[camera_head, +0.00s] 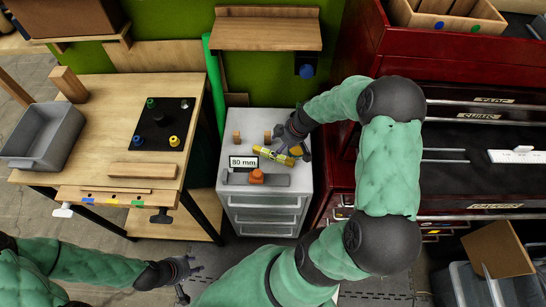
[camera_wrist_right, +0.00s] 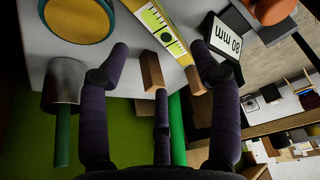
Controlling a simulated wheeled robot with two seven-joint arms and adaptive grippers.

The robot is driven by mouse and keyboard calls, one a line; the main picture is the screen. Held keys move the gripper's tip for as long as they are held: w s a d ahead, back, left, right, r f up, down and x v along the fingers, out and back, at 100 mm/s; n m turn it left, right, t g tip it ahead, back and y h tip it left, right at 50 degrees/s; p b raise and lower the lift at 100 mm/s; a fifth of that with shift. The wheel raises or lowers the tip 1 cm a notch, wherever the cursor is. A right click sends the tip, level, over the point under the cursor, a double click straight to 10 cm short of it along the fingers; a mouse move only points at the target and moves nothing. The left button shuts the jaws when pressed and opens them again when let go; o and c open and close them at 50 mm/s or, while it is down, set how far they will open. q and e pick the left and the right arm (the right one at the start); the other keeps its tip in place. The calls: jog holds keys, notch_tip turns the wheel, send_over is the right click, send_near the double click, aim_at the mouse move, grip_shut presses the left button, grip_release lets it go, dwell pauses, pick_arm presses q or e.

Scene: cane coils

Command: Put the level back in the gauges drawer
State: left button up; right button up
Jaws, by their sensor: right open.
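The yellow level (camera_head: 272,156) lies on the grey cabinet top, behind the "80 mm" sign. My right gripper (camera_head: 298,151) is over its right end. In the right wrist view the level (camera_wrist_right: 160,25) runs just beyond the spread fingers of my right gripper (camera_wrist_right: 160,55); they are open and not closed on it. My left gripper (camera_head: 189,281) is open and empty at the bottom, away from the level. The gauges drawer (camera_head: 495,206) is in the red tool chest at right. It looks pulled out, with a white piece and metal rods visible inside.
Small wooden blocks (camera_head: 236,137), the "80 mm" sign (camera_head: 243,162) and an orange-knobbed tool (camera_head: 257,177) stand close to the level. A wooden bench (camera_head: 110,100) is at left. A wooden shelf (camera_head: 267,35) overhangs behind. My right arm passes in front of the chest.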

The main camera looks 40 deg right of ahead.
jog(key=b+x, duration=0.1)
jog(key=x, duration=0.1)
jog(key=b+x, duration=0.1)
jog(key=x, duration=0.2)
jog(key=shift+s+a+f, duration=0.1)
jog(key=shift+s+f, duration=0.05)
jog(key=shift+f, duration=0.2)
jog(key=shift+w+f, duration=0.25)
jog(key=shift+f, duration=0.15)
grip_shut()
